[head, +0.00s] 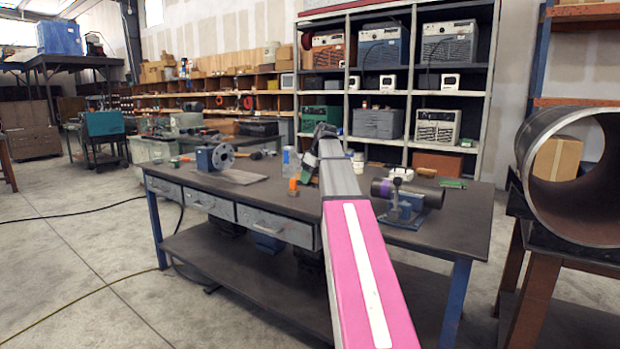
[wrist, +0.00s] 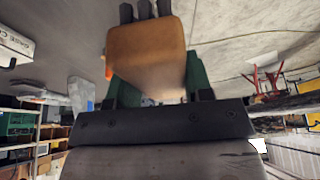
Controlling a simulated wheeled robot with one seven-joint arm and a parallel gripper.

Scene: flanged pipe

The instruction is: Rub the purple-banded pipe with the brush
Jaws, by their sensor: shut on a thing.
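The purple-banded pipe (head: 383,189) lies roughly level in a blue vise (head: 405,206) on the right part of the workbench in the head view. My gripper (head: 308,170) is over the middle of the bench, left of that pipe and apart from it. In the wrist view my gripper (wrist: 158,88) has its green fingers shut on the brush (wrist: 147,55), a tan-orange block with dark tufts at its far end. The brush is hard to make out in the head view. The pipe is not recognisable in the wrist view.
The workbench (head: 262,190) also bears a grey flanged part (head: 213,158) at left, a clear bottle (head: 290,160) and a small orange item (head: 293,184) near my gripper. A large open pipe (head: 575,175) rests on a stand at right. Shelves stand behind.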

